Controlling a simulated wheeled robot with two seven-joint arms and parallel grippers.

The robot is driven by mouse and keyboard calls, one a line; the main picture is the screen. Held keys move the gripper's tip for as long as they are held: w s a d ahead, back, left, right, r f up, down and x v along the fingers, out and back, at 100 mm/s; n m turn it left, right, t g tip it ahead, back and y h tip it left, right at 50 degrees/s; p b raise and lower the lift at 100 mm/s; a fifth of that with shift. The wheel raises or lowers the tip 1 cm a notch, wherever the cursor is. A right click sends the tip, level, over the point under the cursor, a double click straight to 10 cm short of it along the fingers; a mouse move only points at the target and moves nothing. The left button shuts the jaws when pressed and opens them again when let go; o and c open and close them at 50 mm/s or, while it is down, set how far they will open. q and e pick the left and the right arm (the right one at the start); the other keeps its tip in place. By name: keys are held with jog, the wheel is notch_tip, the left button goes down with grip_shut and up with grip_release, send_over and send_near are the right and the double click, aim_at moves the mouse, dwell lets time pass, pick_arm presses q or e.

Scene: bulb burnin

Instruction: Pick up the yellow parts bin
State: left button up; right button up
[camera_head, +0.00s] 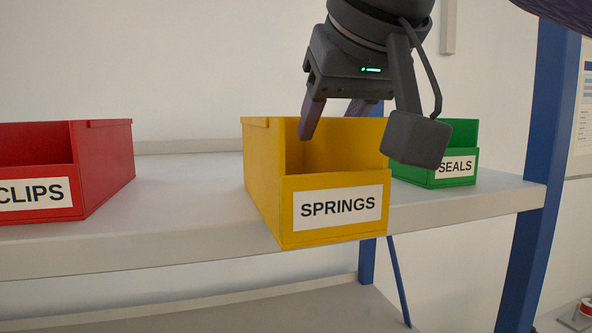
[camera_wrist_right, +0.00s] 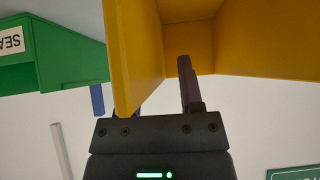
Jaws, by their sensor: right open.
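The yellow parts bin (camera_head: 265,190), labelled SPRINGS, sits upright at the front edge of the shelf, its front slightly past the edge. My right gripper (camera_head: 333,124) is at the bin's top from above, open. One finger shows against the bin's inside; the other is partly hidden at the rim. In the right wrist view the yellow bin (camera_wrist_right: 135,45) fills the top, with one finger of the gripper (camera_wrist_right: 150,90) seen against its inside and the other hidden behind a yellow wall. I cannot tell whether the fingers touch the bin. My left gripper is out of view.
A red bin (camera_head: 100,165) labelled CLIPS stands to the left, with bare shelf (camera_head: 190,190) between. A green bin (camera_head: 455,165) labelled SEALS stands close on the right, partly hidden by my gripper. A blue upright (camera_head: 540,190) rises at the shelf's right end.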

grip_shut()
dwell(1.3)
